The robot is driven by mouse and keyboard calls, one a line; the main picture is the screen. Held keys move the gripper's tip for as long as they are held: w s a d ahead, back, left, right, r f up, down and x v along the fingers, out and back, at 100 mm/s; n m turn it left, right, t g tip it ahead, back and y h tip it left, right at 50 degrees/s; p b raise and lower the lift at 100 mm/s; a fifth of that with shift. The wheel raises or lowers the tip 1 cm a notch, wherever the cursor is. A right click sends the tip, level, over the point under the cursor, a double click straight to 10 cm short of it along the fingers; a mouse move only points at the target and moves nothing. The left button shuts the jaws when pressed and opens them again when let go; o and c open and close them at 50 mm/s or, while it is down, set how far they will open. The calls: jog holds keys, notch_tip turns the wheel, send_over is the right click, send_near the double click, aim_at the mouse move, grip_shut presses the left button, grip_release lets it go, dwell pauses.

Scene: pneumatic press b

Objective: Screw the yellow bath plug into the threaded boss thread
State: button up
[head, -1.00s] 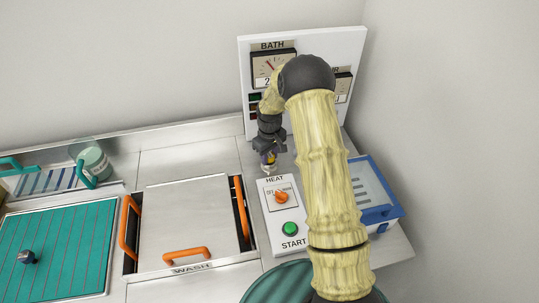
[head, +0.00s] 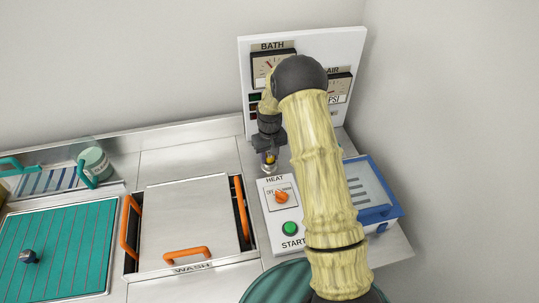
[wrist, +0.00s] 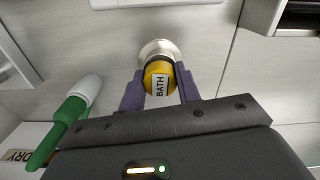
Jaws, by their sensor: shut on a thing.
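The yellow bath plug (wrist: 158,80), with a white BATH label, is between the two purple fingers of my gripper (wrist: 160,90) in the wrist view, and the gripper is shut on it. A round metal threaded boss (wrist: 158,48) shows just beyond the plug. The plug's far end is hidden, so I cannot tell whether it sits in the thread. In the head view my gripper (head: 268,150) is at the back of the counter with the small yellow plug (head: 270,159) below it, in front of the gauge panel.
The HEAT/START box (head: 283,215) stands just in front of the gripper. The gauge panel (head: 290,50) rises behind. A blue-rimmed container (head: 375,190) is at right. The lidded WASH bath (head: 190,215) with orange handles is at left. A green-and-white object (wrist: 65,120) is beside the gripper.

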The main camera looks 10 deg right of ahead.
jog(key=shift+m, duration=0.8)
jog(key=shift+a, duration=0.1)
jog(key=shift+m+p, duration=0.3)
jog(key=shift+m, duration=0.5)
jog(key=shift+m, duration=0.9)
jog(key=o, duration=0.8)
